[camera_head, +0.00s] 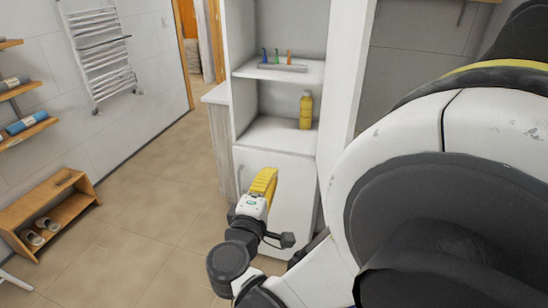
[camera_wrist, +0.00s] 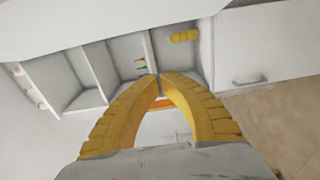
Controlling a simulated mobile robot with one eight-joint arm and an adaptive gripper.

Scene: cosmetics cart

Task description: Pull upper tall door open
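The tall white cabinet (camera_head: 244,70) stands in the middle of the head view. Its upper compartment is uncovered, with shelves showing. A tall white panel (camera_head: 346,80) that looks like the upper door stands swung out at the right side; it seems to cross the top of the wrist view (camera_wrist: 90,22). The lower door (camera_head: 295,205) is closed; in the wrist view it shows with its handle (camera_wrist: 246,83). My gripper (camera_head: 268,174) is in front of the lower door, apart from the upper panel. Its yellow fingers (camera_wrist: 160,76) come together at the tips, with nothing visibly held.
A yellow bottle (camera_head: 306,110) stands on the lower open shelf, and a small rack (camera_head: 282,67) with coloured items on the upper one. A wooden shoe bench (camera_head: 50,212) and towel radiator (camera_head: 98,50) are at left. The tiled floor between is clear.

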